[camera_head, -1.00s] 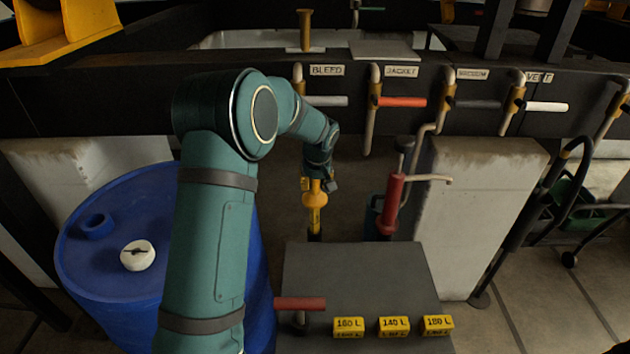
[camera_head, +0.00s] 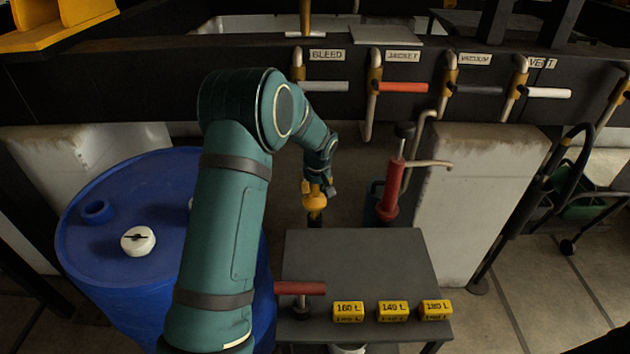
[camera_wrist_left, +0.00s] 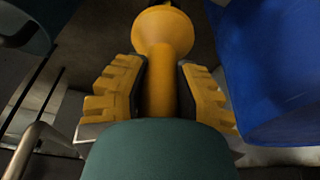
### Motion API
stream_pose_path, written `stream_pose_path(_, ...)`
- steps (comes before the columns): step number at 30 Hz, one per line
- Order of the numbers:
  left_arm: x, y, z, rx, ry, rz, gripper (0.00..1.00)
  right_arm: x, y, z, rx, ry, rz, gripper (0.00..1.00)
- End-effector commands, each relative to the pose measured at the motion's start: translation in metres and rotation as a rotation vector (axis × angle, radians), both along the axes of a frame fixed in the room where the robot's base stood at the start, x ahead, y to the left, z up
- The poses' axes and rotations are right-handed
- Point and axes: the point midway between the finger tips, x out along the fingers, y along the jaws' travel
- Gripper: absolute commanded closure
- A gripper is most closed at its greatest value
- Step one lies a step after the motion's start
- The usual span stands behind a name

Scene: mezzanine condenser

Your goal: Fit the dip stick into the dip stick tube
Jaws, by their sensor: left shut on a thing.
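My left gripper (camera_head: 319,187) points down between the blue drum and the red pump. It is shut on a yellow shaft (camera_wrist_left: 160,85), which I take for the dip stick's grip. In the left wrist view, its two yellow-padded fingers (camera_wrist_left: 160,95) flank this shaft. The shaft flares into a wide yellow cone (camera_wrist_left: 163,28) beyond the fingertips. In the head view the cone (camera_head: 314,202) shows just under the gripper, with a short dark yellowish piece below it. I cannot pick out the tube's mouth or tell whether the stick is in it. My right gripper is out of view.
The blue drum (camera_head: 120,210) stands close on the left. A red pump (camera_head: 392,190) is close on the right. A dark table (camera_head: 360,255) with yellow litre markers (camera_head: 392,311) and a red-handled lever (camera_head: 300,288) is in front. A beam with labelled valves runs behind.

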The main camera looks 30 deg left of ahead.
Motion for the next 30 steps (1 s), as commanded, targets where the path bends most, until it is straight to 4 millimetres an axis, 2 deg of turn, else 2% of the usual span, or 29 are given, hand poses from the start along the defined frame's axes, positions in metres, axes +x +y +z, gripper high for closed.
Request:
stream_pose_path(21, 0.000, 0.000, -0.045, 0.000, 0.002, -0.001, 1.00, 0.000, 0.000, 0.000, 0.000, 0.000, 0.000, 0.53)
stream_pose_path(30, 0.000, 0.000, -0.056, 0.000, 0.000, 0.000, 1.00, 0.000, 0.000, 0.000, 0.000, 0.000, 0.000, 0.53)
